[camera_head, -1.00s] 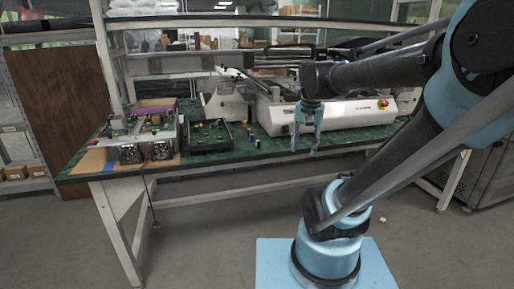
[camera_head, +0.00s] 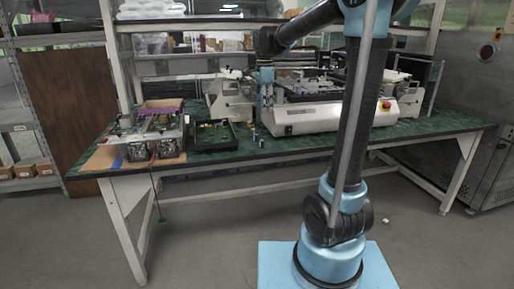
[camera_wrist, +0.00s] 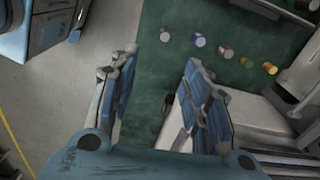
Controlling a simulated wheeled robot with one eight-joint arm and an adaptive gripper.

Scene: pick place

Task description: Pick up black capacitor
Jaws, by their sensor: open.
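Several small cylindrical capacitors (camera_head: 257,140) stand on the green table top, right of a black tray in the head view. In the wrist view they form a loose row along the top, with whitish, grey-blue, dark, green and orange ones. The dark one (camera_wrist: 226,53) may be the black capacitor, but its colour is hard to tell. My gripper (camera_head: 266,103) is in front of the machine and above the table, over the capacitors' area in the picture. In the wrist view its blue fingers (camera_wrist: 155,72) are spread and empty, with the capacitors beyond and to the right of the tips.
A black tray (camera_head: 213,147) with parts lies left of the capacitors. An electronics unit with fans (camera_head: 150,150) stands further left. A white machine (camera_head: 305,119) stands close on the right. Shelf posts and a shelf (camera_head: 200,17) rise above the table (camera_head: 230,158).

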